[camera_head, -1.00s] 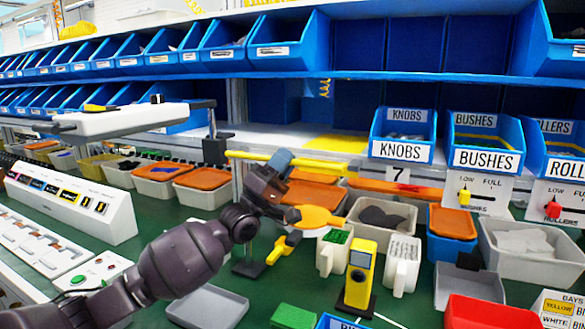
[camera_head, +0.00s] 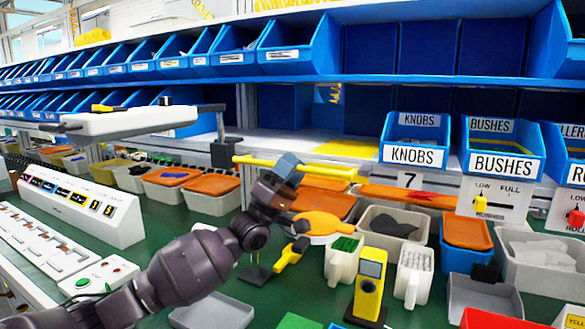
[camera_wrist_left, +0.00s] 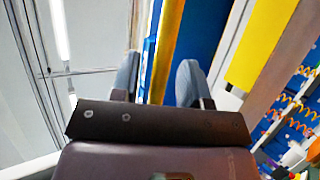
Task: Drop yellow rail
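The yellow rail (camera_head: 258,161) is a long thin bar in the head view, raised above the green bench and running left to right through my left gripper (camera_head: 288,165). Its right part stretches toward the yellow patch on the shelf. In the left wrist view the rail (camera_wrist_left: 169,45) shows as a yellow strip between the two blue-grey fingertips (camera_wrist_left: 158,82). The left gripper appears shut on the rail; the exact contact is partly hidden. My right gripper is in neither view.
A yellow patch (camera_head: 347,148) lies on the shelf behind the rail. A black post with an arm (camera_head: 223,152) stands left of it. Orange-lidded bins, an orange paddle (camera_head: 318,223), white holders and a yellow device (camera_head: 369,285) crowd the bench below. Labelled blue bins (camera_head: 413,142) stand at right.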

